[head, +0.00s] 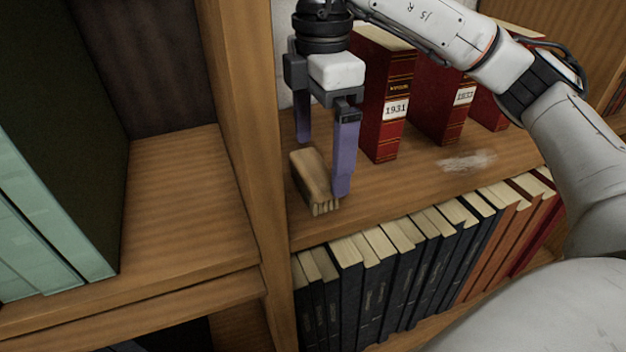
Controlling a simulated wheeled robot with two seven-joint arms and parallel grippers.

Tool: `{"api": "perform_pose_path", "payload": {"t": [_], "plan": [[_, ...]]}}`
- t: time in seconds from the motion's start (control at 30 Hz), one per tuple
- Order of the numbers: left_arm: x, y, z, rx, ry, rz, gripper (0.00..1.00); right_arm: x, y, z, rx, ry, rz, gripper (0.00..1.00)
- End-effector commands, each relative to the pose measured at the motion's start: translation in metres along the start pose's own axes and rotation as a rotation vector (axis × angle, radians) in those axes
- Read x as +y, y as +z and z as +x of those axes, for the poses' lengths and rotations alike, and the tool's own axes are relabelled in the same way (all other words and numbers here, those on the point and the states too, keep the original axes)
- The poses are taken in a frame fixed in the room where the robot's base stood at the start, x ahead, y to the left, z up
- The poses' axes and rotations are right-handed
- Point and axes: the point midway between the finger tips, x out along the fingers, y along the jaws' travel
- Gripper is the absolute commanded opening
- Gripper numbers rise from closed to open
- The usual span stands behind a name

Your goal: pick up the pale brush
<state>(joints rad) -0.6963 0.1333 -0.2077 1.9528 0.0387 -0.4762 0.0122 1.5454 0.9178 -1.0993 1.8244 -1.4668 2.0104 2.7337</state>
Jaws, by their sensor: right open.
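The pale brush (312,180) lies on the wooden shelf in the head view, close to the upright divider, with its bristle ends towards the front edge. My right gripper (322,165) points down over it, with purple fingers apart. One finger is beside the brush on its right, and the other is behind it at the upper left. I cannot tell whether either finger touches the brush. The gripper is open and holds nothing. My left gripper is not in view.
Red volumes (388,110) labelled with years stand right of the gripper. A wooden divider (246,120) rises on the left. A pale dusty patch (467,161) marks the shelf. Dark and orange books (400,262) fill the shelf below. Green binders (45,250) stand far left.

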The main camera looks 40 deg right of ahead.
Motion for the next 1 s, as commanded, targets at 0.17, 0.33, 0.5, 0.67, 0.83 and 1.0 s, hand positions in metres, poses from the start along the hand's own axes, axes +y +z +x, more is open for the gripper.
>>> {"api": "perform_pose_path", "payload": {"t": [0.17, 0.33, 0.5, 0.67, 0.83, 1.0], "plan": [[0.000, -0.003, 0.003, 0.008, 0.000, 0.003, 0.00, -0.001, 0.002, 0.029, -0.002, -0.002, 0.000, 1.00], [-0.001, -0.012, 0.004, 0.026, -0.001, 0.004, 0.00, -0.001, 0.001, 0.040, 0.000, -0.001, -0.001, 1.00], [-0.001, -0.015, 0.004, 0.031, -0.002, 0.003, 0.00, 0.000, 0.001, 0.041, 0.000, -0.001, -0.001, 1.00], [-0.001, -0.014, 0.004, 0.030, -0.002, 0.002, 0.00, 0.000, 0.001, 0.040, 0.000, -0.001, -0.001, 0.78], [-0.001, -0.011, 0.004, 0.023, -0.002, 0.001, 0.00, 0.000, 0.001, 0.040, 0.000, 0.000, -0.001, 0.61], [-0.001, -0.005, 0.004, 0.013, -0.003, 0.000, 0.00, 0.000, 0.001, 0.039, 0.001, 0.000, -0.001, 0.61]]}}
